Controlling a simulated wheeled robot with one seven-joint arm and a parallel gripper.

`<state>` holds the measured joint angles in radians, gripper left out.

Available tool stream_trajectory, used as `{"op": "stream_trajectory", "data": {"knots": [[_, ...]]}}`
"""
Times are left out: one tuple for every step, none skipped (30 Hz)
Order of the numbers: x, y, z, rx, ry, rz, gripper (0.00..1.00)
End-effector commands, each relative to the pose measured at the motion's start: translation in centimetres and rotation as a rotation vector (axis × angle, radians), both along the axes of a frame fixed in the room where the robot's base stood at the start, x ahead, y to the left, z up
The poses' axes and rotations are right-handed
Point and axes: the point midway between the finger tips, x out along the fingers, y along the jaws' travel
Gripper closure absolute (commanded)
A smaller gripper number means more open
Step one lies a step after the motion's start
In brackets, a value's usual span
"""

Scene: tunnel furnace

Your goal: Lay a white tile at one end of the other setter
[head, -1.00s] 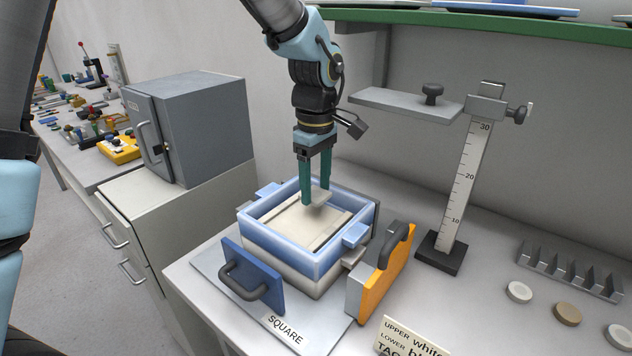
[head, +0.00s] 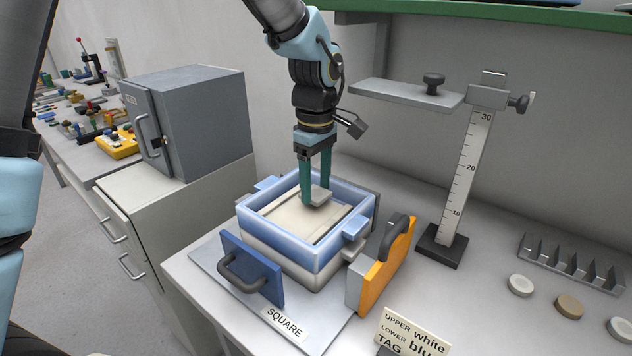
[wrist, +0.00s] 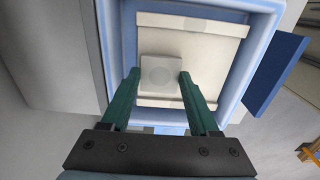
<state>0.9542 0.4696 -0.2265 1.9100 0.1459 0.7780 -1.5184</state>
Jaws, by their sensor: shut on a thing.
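My gripper (head: 316,199) points down inside the blue square frame (head: 347,235) and is shut on a small pale square tile (head: 322,194).
The blue frame stands on a pale lower box (head: 282,268). A blue plate with handle (head: 250,270) and an orange plate with handle (head: 388,262) stand beside it. A height gauge (head: 466,175) with a grey arm stands behind right. Several round discs (head: 569,306) lie at right.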

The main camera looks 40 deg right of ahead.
Motion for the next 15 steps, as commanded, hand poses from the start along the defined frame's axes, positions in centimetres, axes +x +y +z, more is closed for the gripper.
{"op": "stream_trajectory", "data": {"knots": [[-0.01, 0.01, -0.44, 0.0, 0.0, 0.0, 0.94], [-0.01, 0.01, -0.58, 0.0, 0.0, 0.0, 0.94], [0.0, 0.01, -0.77, 0.001, 0.0, 0.0, 0.94], [0.0, 0.01, -0.9, 0.001, 0.0, 0.0, 0.94], [0.0, 0.02, -1.01, 0.001, 0.0, 0.0, 0.94], [0.0, 0.01, -1.11, 0.0, 0.0, 0.0, 0.94], [0.0, 0.01, -1.16, 0.0, 0.0, 0.0, 0.94], [0.0, 0.01, -1.18, 0.0, 0.0, 0.0, 0.94], [0.0, 0.01, -1.17, 0.0, 0.0, 0.0, 0.94], [0.0, 0.01, -1.15, 0.0, 0.0, 0.0, 0.94], [0.0, 0.01, -1.13, 0.0, 0.0, 0.0, 0.94], [0.0, 0.01, -1.12, 0.0, 0.0, 0.0, 0.94], [0.0, 0.01, -1.12, 0.0, 0.0, 0.0, 0.94], [0.0, 0.01, -1.12, 0.0, 0.0, 0.0, 0.94], [0.0, 0.01, -1.12, 0.0, 0.0, 0.0, 0.94]]}}
